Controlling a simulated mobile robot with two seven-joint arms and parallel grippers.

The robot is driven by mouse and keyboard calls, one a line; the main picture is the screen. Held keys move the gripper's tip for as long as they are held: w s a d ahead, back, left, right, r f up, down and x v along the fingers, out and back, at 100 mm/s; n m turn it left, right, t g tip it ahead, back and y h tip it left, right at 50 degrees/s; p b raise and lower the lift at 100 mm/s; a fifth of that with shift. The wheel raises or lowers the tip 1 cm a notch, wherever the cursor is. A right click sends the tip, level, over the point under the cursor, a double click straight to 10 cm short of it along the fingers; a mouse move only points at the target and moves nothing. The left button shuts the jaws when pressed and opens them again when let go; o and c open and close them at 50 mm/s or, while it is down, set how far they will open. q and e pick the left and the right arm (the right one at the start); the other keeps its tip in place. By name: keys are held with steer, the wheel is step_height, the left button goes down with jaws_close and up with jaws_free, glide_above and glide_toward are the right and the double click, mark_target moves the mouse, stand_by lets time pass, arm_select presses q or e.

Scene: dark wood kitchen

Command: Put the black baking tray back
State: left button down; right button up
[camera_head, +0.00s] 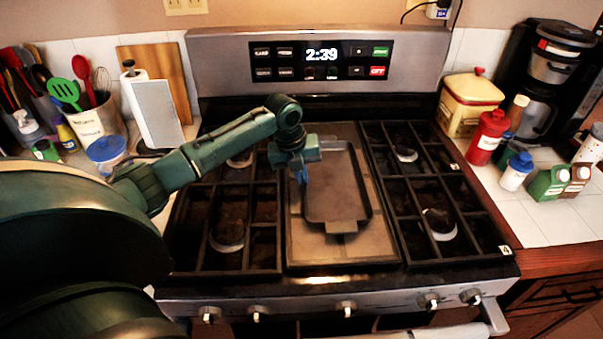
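The black baking tray (338,187) lies flat over the middle plate of the stove (302,240), between the left and right burner grates. It is a dark rectangle with a raised rim and a small tab at its near end. My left gripper (302,177) points down at the tray's left edge, near its far corner. The gripper's fingers are small and dark here, so I cannot tell whether they are open or closed on the rim. My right gripper does not show in the camera_head view.
Burner grates (425,190) flank the tray. Left counter: utensil crock (98,122), paper towel roll (135,95), cutting board (160,75). Right counter: red bottle (487,138), yellow canister (468,104), coffee maker (545,80), small bottles. The oven handle (450,331) runs along the front.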

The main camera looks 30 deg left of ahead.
arm_select(q)
steer(key=c, duration=1.7)
jaws_free()
steer(key=shift+f, duration=0.1)
steer(key=b+v, duration=0.1)
steer(key=v, duration=1.1)
